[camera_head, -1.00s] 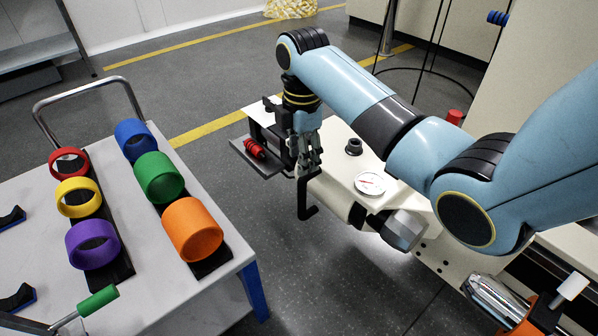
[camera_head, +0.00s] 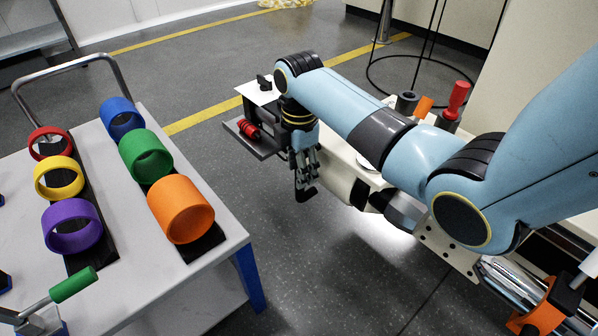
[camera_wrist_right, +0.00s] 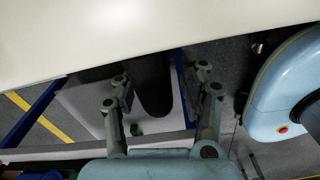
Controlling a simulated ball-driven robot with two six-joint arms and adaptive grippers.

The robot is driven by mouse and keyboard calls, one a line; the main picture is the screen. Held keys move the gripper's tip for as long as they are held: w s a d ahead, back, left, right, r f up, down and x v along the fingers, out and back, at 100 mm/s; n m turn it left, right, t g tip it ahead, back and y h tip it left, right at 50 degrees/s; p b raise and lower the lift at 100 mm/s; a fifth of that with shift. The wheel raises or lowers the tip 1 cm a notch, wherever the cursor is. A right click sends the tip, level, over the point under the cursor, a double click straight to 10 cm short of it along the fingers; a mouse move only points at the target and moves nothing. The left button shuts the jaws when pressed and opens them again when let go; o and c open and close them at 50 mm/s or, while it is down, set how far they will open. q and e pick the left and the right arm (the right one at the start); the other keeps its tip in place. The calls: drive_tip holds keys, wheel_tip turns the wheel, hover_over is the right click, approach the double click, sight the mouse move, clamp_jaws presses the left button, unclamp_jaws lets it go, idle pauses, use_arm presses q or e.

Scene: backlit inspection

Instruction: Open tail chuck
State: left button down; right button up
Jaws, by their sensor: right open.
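The cream machine body (camera_head: 345,170) stands behind and below my right arm. A grey faceted chuck-like part (camera_head: 405,210) sits at its front, partly hidden by my arm. A black lever (camera_head: 305,190) hangs at the left end of the machine, just at the fingertips of my right gripper (camera_head: 305,168). My right gripper points down and is open. In the right wrist view its two fingers (camera_wrist_right: 163,96) stand apart with a dark rounded bar (camera_wrist_right: 152,88) between them; I cannot tell whether they touch it. My left gripper is not in view.
A grey cart (camera_head: 205,262) at left carries several coloured rings. A green-handled lever (camera_head: 72,284) is at the lower left. A red-handled tool (camera_head: 457,98) stands on the machine behind my arm. An orange clamp (camera_head: 541,318) is at lower right. Open floor lies between cart and machine.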

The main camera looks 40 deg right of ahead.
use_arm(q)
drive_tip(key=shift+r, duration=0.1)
use_arm(e)
clamp_jaws()
idle(0.3)
